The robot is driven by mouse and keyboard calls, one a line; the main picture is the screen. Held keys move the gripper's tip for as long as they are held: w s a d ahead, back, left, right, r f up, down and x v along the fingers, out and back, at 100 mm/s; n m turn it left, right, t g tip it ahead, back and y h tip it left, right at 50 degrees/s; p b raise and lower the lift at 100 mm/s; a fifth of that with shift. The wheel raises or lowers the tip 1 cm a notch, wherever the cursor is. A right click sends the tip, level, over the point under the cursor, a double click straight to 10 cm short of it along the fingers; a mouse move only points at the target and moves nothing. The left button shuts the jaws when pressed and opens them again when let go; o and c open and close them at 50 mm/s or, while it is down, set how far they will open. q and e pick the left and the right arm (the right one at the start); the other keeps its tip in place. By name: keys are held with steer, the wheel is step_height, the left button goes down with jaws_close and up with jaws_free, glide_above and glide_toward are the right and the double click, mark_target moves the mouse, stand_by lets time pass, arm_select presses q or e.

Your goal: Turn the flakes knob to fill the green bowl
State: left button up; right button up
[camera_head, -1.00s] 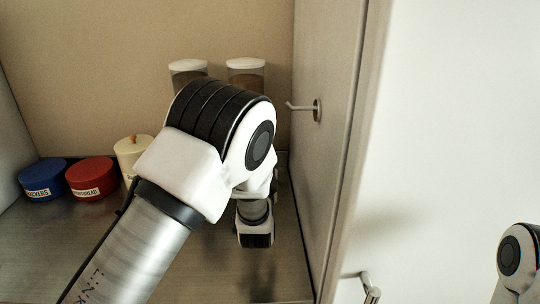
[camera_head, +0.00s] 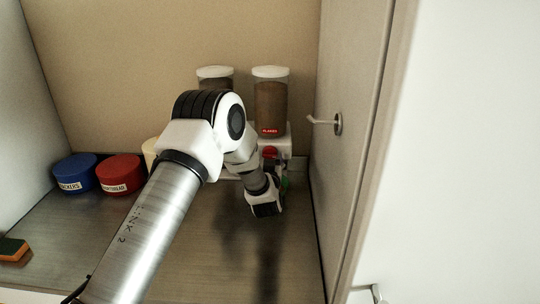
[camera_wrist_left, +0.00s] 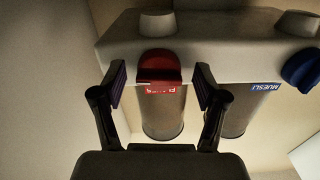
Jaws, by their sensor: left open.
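The flakes dispenser (camera_head: 270,105) is a clear canister with a white lid, brown contents and a red label, at the back right of the cabinet. Its red knob (camera_head: 270,152) shows below the canister, and also in the left wrist view (camera_wrist_left: 158,66). There my left gripper (camera_wrist_left: 160,78) is open, one finger on each side of the red knob; I cannot tell whether they touch it. A sliver of green (camera_head: 284,184), seemingly the green bowl, shows beside my left wrist, mostly hidden. My right gripper is out of view.
The muesli dispenser (camera_head: 214,77) stands left of the flakes one; its blue knob (camera_wrist_left: 301,70) shows at the wrist view's right. Blue (camera_head: 74,173) and red (camera_head: 119,174) tins stand left. A sponge (camera_head: 13,249) lies front left. A door with a handle (camera_head: 325,122) borders the right.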

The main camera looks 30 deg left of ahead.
arm_select(q)
steer(key=shift+d, duration=0.1)
steer(key=c, duration=1.2)
steer(key=shift+o, duration=0.2)
steer(key=shift+f+n+b, duration=0.15)
steer(key=shift+n+b, duration=0.15)
steer(key=shift+b, duration=0.6)
steer(key=shift+r, duration=0.2)
steer(key=o, duration=1.2)
steer(key=shift+c, duration=0.2)
steer(key=v, duration=1.2)
steer(key=shift+w+f, duration=0.1)
